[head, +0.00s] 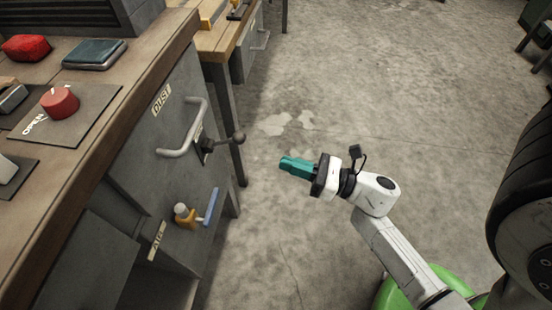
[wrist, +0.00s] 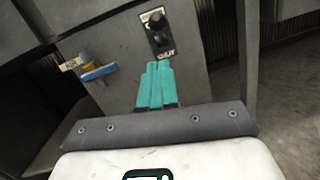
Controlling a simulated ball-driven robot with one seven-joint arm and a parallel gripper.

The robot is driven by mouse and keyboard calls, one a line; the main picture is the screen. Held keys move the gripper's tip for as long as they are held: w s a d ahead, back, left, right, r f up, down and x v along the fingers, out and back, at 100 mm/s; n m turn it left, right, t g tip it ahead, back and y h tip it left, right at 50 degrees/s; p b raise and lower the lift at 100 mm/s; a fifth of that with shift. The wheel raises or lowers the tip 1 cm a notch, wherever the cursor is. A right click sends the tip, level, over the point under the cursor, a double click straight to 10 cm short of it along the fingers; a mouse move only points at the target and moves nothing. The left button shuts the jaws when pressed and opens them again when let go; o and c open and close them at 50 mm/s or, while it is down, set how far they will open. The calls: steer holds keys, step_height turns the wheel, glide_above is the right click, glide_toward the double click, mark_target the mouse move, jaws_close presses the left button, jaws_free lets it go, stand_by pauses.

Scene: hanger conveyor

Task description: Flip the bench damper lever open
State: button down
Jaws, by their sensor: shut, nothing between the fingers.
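The damper lever (head: 239,136) has a dark ball knob and sticks out from a dark plate on the grey bench cabinet front, under a DUST label (head: 161,99). In the wrist view the lever (wrist: 157,20) shows on its plate, with a SHUT label (wrist: 166,54) at the plate's lower end. My gripper (head: 283,163) has teal fingers that are shut and empty. It is in the air over the floor, right of the lever and apart from it. In the wrist view the fingertips (wrist: 158,66) point toward the plate.
A grey bar handle (head: 190,140) sticks out beside the lever. Below are a blue lever on a yellow valve (head: 211,206) and an AIR label (head: 157,241). A red knob (head: 60,102) marked OPEN sits on the bench top. The floor right of the bench is clear.

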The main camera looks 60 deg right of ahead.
steer(key=shift+r+v, duration=0.2)
steer(key=shift+v, duration=2.1)
steer(key=w+d+f+m+g+h, duration=0.25)
steer(key=d+m+h, duration=0.3)
steer(key=m, duration=0.65)
steer(key=w+d+f+m+g+h, duration=0.1)
steer(key=w+d+m+g+h, duration=0.4)
steer(key=m, duration=0.7)
steer(key=s+a+f+m+g+y, duration=0.2)
steer(key=s+a+f+m+g, duration=0.15)
steer(key=a, duration=0.25)
steer(key=s+a+f+m+g+y, duration=0.2)
steer(key=a+m+g, duration=0.1)
steer(key=a+m, duration=0.3)
steer(key=s+a+f+m+g+y, duration=0.2)
steer(key=s+a+f+m+g, duration=0.15)
steer(key=a, duration=0.35)
step_height(320, 180, up, 26)
steer(key=p, duration=2.5)
steer(key=shift+s+a+f+g, duration=0.2)
steer(key=shift+s+f+g, duration=0.05)
steer(key=shift+g, duration=0.1)
